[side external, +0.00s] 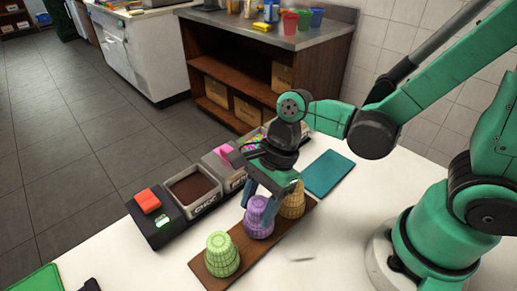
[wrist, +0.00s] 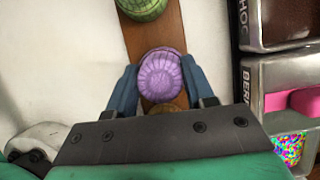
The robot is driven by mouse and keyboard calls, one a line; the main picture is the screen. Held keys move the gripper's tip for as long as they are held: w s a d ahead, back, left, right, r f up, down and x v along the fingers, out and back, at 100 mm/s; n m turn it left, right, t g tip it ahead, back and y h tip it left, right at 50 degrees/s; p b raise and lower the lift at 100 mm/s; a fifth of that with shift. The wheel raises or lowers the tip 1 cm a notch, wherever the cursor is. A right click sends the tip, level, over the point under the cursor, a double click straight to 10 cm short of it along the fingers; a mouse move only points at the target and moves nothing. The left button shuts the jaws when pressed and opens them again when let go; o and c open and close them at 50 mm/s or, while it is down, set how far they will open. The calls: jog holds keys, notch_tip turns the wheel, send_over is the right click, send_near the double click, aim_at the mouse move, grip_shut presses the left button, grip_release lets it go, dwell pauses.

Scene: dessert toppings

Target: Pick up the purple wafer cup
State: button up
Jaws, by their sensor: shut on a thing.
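The purple wafer cup (side external: 259,216) stands upside down in the middle of a brown wooden board, between a green wafer cup (side external: 221,254) and a tan wafer cup (side external: 292,200). My gripper (side external: 260,204) is lowered over it, shut on the purple cup. In the wrist view the blue fingers (wrist: 160,85) are on either side of the purple cup (wrist: 160,72). The green cup (wrist: 142,8) is at the top edge there. The tan cup (wrist: 164,108) is mostly hidden by my gripper. I cannot tell whether the purple cup is clear of the board.
The wooden board (side external: 205,272) lies on a white table. Topping bins, including a dark brown one (side external: 195,189) and one with a pink scoop (side external: 222,156), stand behind it. A red block (side external: 147,200) sits on a dark box. A teal mat (side external: 327,173) lies at right.

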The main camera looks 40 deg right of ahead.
aim_at(259, 202)
notch_tip(259, 202, up, 19)
jog(key=shift+w+a+f, duration=0.75)
jog(key=shift+w+f, duration=1.5)
jog(key=shift+f, duration=0.4)
jog(key=shift+w+a+f, duration=0.7)
jog(key=shift+w+f, duration=1.5)
jog(key=shift+f, duration=0.5)
jog(key=shift+w+a+f, duration=0.75)
jog(key=shift+w+f, duration=1.5)
jog(key=shift+f, duration=0.4)
jog(key=shift+f, duration=0.25)
jog(key=shift+f, duration=0.85)
jog(key=shift+r, duration=2)
